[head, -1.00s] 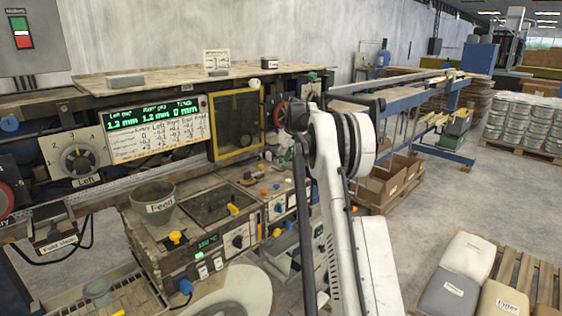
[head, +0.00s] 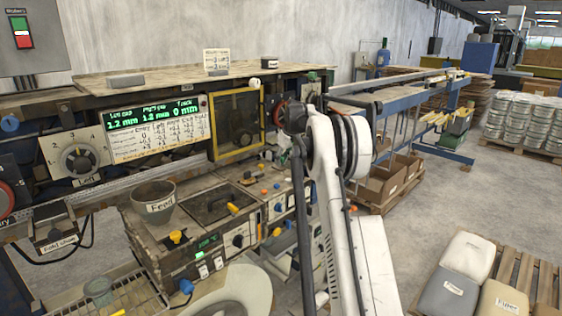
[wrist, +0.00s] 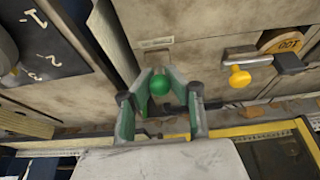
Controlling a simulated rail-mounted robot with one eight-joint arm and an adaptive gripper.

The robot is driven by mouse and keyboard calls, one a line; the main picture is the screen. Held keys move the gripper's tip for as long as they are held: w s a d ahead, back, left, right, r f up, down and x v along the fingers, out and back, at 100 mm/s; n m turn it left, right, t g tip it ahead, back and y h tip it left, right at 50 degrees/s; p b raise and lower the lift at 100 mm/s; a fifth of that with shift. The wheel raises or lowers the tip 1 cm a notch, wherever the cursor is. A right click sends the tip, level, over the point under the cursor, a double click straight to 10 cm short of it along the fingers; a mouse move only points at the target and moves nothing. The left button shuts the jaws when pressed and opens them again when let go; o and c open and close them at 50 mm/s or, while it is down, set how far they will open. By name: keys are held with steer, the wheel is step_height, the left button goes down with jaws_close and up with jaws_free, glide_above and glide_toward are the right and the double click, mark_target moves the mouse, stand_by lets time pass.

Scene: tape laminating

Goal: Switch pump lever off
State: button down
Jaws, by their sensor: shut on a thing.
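In the wrist view a green ball knob (wrist: 159,84) sits between the two green fingers of my gripper (wrist: 161,77). My gripper is shut on this knob, with a finger on each side. I take the knob for the end of the pump lever, but I can read no label on it, and its shaft is hidden. In the head view my white arm stands in front of the machine's right end, and my gripper cannot be made out there.
A yellow knob (wrist: 239,77) is right of my gripper in the wrist view, with a yellow-framed window (wrist: 255,131) at lower right. In the head view the feed cup (head: 153,202) and control panels are at left.

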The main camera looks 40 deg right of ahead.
steer(key=shift+w+r+g+p, duration=0.15)
steer(key=shift+w+g+p, duration=0.2)
steer(key=shift+g+p, duration=0.55)
steer(key=shift+w+r+g+p, duration=0.15)
steer(key=shift+w+g+p, duration=0.25)
steer(key=shift+p, duration=1.2)
steer(key=g+p, duration=0.1)
steer(key=p, duration=0.3)
steer(key=shift+w+r, duration=0.1)
steer(key=shift+w, duration=0.1)
steer(key=p, duration=0.3)
steer(key=shift+g, duration=0.4)
steer(key=shift+s+f, duration=0.1)
steer(key=shift+f, duration=0.25)
steer(key=c, duration=1.8)
jaws_free()
steer(key=shift+s+r, duration=0.1)
steer(key=shift+o, duration=1.1)
steer(key=b, duration=0.4)
steer(key=shift+d+f+t+b, duration=0.1)
steer(key=shift+f+t+b, duration=0.2)
steer(key=shift+b, duration=0.05)
steer(key=b, duration=0.3)
steer(key=shift+s+t+b, duration=0.1)
steer(key=shift+t+b, duration=0.2)
steer(key=shift+t, duration=0.1)
